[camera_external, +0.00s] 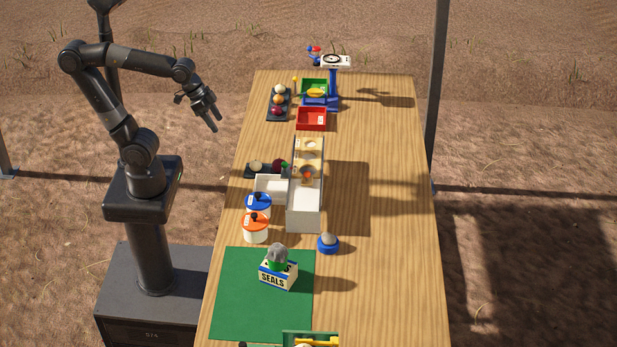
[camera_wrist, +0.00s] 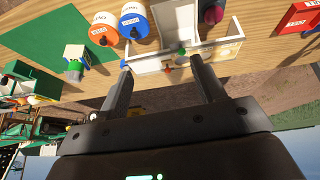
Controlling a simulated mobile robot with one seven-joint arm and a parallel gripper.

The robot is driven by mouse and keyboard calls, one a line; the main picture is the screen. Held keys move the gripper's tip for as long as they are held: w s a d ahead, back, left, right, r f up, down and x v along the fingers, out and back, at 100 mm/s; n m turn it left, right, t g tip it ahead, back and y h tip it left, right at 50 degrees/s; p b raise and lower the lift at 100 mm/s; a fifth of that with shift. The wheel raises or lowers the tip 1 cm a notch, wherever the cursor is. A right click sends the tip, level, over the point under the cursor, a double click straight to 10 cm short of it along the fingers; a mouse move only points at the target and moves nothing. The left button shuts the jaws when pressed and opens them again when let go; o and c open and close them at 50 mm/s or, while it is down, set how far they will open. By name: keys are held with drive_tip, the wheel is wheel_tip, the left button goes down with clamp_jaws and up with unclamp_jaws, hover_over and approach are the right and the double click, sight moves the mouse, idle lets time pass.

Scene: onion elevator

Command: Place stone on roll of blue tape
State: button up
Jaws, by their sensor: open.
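A rounded grey stone (camera_external: 328,239) appears to rest on a blue ring, which looks like the roll of blue tape (camera_external: 328,249), right of the green mat. Another grey, stone-like lump (camera_external: 278,251) sits on a green piece above the SEALS box (camera_external: 277,276). Which one the task means I cannot tell. My gripper (camera_external: 205,117) is open and empty, in the air left of the table's far half, well away from both. In the wrist view my gripper (camera_wrist: 161,66) has its fingers apart with nothing held; the tape is not clear there.
The white bin (camera_external: 304,218) stands mid-table, beside the blue-lidded jar (camera_external: 259,204) and orange-lidded jar (camera_external: 255,225). A red tray (camera_external: 311,119), a scale (camera_external: 334,62) and a dark tray of balls (camera_external: 270,112) are farther back. The table's right side is mostly clear.

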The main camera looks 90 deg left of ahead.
drive_tip(key=shift+y, duration=0.3)
drive_tip(key=s, duration=0.1)
drive_tip(key=s+f, duration=0.1)
drive_tip(key=s, duration=0.1)
drive_tip(key=s+a, duration=0.1)
drive_tip(key=shift+s+f, duration=0.2)
drive_tip(key=shift+s, duration=0.2)
idle(0.7)
